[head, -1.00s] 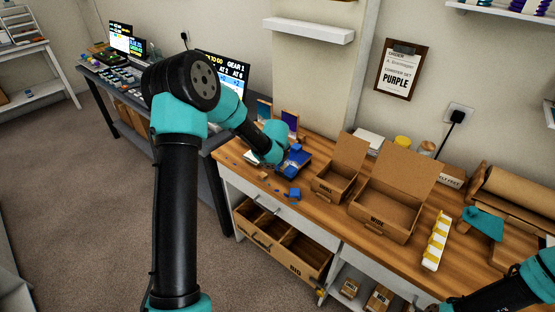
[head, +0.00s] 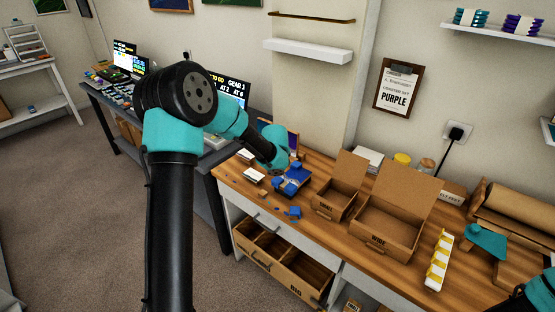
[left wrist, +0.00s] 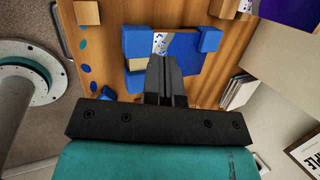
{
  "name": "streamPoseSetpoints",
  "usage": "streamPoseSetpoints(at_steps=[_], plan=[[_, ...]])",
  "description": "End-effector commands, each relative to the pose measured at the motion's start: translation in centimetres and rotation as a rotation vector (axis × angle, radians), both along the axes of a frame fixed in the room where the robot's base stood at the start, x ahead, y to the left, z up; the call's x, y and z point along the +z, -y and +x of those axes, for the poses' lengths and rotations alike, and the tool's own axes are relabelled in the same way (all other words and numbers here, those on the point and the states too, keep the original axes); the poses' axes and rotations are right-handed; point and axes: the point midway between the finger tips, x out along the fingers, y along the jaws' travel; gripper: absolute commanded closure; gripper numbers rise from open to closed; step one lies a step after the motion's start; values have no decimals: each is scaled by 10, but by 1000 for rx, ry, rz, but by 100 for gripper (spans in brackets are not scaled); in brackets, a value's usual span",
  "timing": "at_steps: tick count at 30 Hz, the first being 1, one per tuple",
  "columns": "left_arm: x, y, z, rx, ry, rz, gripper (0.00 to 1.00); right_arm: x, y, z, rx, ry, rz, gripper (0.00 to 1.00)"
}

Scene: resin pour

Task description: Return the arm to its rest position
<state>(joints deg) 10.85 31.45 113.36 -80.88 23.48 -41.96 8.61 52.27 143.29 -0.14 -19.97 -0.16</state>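My left arm rises through the middle of the head view and bends over the left end of the wooden workbench (head: 318,240). Its wrist is above a blue piece (head: 292,182) on the bench; the fingertips are hard to make out there. In the left wrist view the left gripper (left wrist: 166,68) has its two dark fingers close together, with nothing seen between them. Beyond the fingertips is the blue piece with raised corner blocks (left wrist: 199,60); whether they touch cannot be told. My right arm shows only as a teal and black part at the lower right corner; its gripper is out of view.
Two open cardboard boxes, the small (head: 343,187) and the wide (head: 390,215), stand mid-bench. A white and yellow strip (head: 438,262) and a teal-topped item (head: 487,240) are to the right. An order clipboard (head: 401,86) hangs on the wall.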

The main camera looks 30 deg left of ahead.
Motion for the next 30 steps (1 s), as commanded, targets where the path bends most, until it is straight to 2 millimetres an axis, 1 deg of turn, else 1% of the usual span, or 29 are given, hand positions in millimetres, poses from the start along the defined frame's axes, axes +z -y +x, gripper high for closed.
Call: streamPoseSetpoints(at_steps=[9,12,30], plan=[[26,0,1,1,2,0,100,0,0,0,0,0,0,57],[31,1,0,0,1,0,100,0,0,0,0,0,0,57],[31,2,-1,3,-2,-6,100,0,0,0,0,0,0,57]])
